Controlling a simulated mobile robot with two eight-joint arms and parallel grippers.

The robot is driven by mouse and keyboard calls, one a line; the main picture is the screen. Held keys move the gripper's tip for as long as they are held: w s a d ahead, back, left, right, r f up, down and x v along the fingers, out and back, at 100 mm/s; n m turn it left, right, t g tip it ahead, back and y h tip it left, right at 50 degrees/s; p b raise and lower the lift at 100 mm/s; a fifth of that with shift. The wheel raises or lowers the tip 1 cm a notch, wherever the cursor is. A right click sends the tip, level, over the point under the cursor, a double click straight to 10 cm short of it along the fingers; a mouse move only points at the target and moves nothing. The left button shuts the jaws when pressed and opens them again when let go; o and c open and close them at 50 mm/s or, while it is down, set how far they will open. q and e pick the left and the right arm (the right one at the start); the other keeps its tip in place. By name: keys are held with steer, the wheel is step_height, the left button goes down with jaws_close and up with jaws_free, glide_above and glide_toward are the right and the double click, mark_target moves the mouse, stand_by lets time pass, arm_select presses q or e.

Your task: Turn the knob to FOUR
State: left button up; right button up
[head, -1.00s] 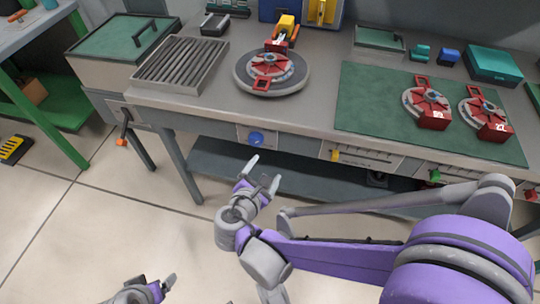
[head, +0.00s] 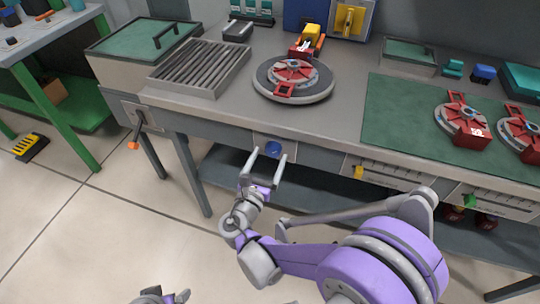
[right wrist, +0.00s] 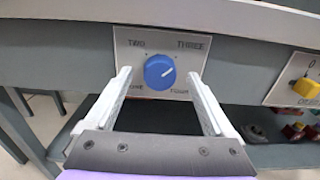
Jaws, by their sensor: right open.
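The blue knob (right wrist: 159,72) sits on a pale plate (right wrist: 133,61) on the bench's front panel. The plate reads TWO and THREE above; the lower labels, partly covered, look like ONE and FOUR. The knob's white mark points up and right, toward the THREE side. In the head view the knob (head: 273,148) shows just beyond my right gripper (head: 265,160). That gripper is open and empty, its fingers (right wrist: 163,92) on either side of the knob in the wrist view; contact cannot be told. My left gripper (head: 165,298) is partly visible at the bottom edge.
A yellow control (right wrist: 306,88) is on the panel to the right, with a green one (head: 470,201) further along. A hand crank (head: 136,133) with an orange handle is at the left. Above, the bench holds a round turntable (head: 318,94) and a green mat (head: 391,116).

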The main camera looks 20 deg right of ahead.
steer(key=shift+w+d, duration=0.4)
steer(key=shift+w, duration=0.2)
steer(key=c, duration=1.4)
